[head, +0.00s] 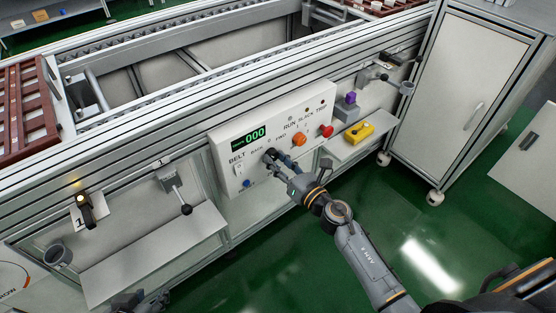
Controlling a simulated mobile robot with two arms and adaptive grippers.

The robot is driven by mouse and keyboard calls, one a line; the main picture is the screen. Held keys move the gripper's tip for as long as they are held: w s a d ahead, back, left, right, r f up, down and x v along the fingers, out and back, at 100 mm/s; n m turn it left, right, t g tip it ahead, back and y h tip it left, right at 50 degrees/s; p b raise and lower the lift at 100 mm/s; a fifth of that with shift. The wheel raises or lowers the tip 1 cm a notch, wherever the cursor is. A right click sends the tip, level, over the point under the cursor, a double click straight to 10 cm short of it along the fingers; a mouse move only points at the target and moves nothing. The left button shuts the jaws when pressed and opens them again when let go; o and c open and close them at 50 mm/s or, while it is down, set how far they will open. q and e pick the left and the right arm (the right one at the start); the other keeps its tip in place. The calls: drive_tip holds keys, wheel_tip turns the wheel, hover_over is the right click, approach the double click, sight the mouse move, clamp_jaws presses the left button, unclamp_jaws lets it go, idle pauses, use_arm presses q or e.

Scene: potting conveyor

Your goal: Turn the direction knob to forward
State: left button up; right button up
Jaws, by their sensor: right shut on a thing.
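The white control panel (225,148) is on the front of the conveyor and carries a green display reading 000. The direction knob (269,154) is a dark knob below the BACK and FWD labels. My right gripper (273,160) reaches it from the lower right and is shut on it. The fingers hide most of the knob, so I cannot tell which way it points. My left gripper (140,298) shows only partly at the bottom edge, away from the panel, and I cannot tell whether it is open.
The panel also has an orange knob (299,139), a red button (326,131), a blue button (246,183) and a white belt switch (239,169). A yellow box (359,132) sits on a shelf to the right. A lever (179,195) stands left of the panel. Green floor is open at right.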

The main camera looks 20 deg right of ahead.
drive_tip(key=m+p, duration=0.1)
drive_tip(key=m, duration=0.4)
drive_tip(key=shift+r+p, duration=0.15)
drive_tip(key=shift+p, duration=0.2)
use_arm(q)
drive_tip(key=s+a+g+y+p, duration=0.1)
drive_tip(key=s+a+g+p, duration=0.1)
drive_tip(key=s+g, duration=0.35)
use_arm(e)
drive_tip(key=m, duration=0.4)
drive_tip(key=shift+m, duration=0.8)
drive_tip(key=m+p, duration=0.2)
drive_tip(key=m, duration=0.3)
use_arm(q)
wheel_tip(320, 180, down, 11)
drive_tip(key=t, duration=0.1)
drive_tip(key=shift+d+r+p, duration=0.15)
drive_tip(key=shift+p, duration=0.2)
use_arm(e)
drive_tip(key=shift+m, duration=0.6)
drive_tip(key=o, duration=1.2)
drive_tip(key=shift+c, duration=0.2)
drive_tip(key=shift+s, duration=0.1)
